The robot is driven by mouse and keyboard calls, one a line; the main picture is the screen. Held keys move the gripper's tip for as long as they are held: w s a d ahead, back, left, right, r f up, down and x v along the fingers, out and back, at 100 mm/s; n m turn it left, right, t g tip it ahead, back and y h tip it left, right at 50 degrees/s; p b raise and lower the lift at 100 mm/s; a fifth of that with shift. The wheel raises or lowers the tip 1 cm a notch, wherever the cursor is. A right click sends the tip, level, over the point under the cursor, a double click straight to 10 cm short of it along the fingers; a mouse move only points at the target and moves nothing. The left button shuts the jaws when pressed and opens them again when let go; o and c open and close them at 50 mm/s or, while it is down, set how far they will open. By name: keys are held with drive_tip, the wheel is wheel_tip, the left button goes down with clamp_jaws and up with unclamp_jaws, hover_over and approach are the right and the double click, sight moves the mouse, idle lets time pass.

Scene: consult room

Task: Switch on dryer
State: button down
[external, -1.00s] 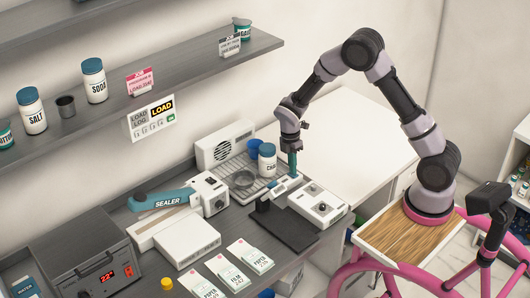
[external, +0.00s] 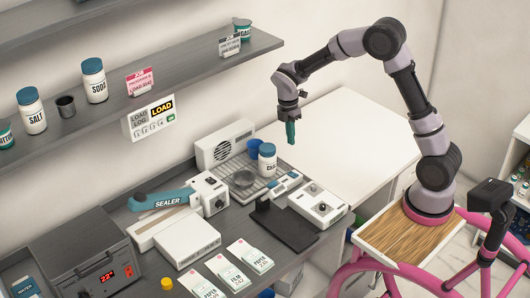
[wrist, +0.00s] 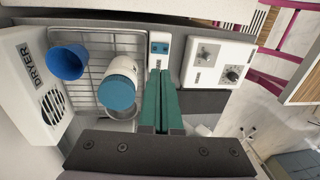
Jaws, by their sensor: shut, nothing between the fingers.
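The dryer (external: 226,146) is a white box with a round vent, standing against the wall at the back of the grey bench. In the wrist view the dryer (wrist: 35,88) is at the left, with its name on it. My gripper (external: 291,144) has green fingers, shut and empty, pointing down above the rack's right side, clear of the bench. Whether the dryer is running cannot be told.
A white jar with a blue lid (external: 267,158), a blue cup (external: 254,147) and a glass dish (external: 243,179) stand on the rack. A white box with knobs (external: 318,204) is right of the panel. The white worktop (external: 365,140) at the right is clear.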

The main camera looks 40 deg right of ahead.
sight(295, 176)
drive_tip(key=shift+w+r, duration=0.1)
drive_tip(key=shift+r, duration=0.6)
drive_tip(key=shift+s+a, duration=0.15)
drive_tip(key=shift+s, duration=0.6)
drive_tip(key=f, duration=0.4)
drive_tip(key=s+f, duration=0.1)
drive_tip(key=f, duration=0.9)
drive_tip(key=shift+s, duration=0.35)
